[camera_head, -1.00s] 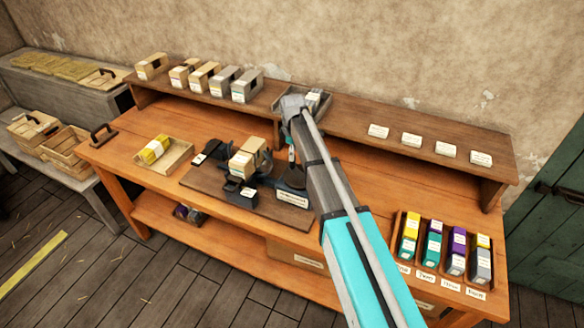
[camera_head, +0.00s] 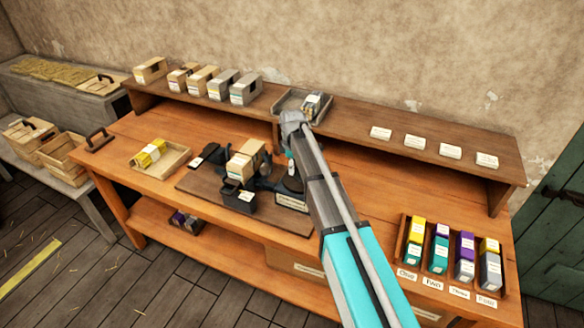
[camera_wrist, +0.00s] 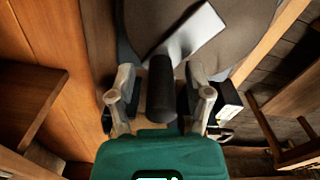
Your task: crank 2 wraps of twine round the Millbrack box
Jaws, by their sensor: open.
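A tan box (camera_head: 245,160) sits on the dark press on the workbench in the head view; its name is too small to read. In the wrist view a large dark round part (camera_wrist: 240,35), which looks like the handwheel, fills the top with a pale flat bar (camera_wrist: 192,32) across it. A dark upright grip (camera_wrist: 162,95) stands between the fingers of my gripper (camera_wrist: 160,88). The fingers are open, one on each side of the grip; I cannot tell whether either touches it. In the head view my arm hides part of the press's right side.
A shelf (camera_head: 355,118) along the back of the bench holds several boxes at left, a grey tray and several white cards. A rack of coloured blocks (camera_head: 450,250) stands at right. A wooden tray with a yellow-wrapped item (camera_head: 150,153) lies at left.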

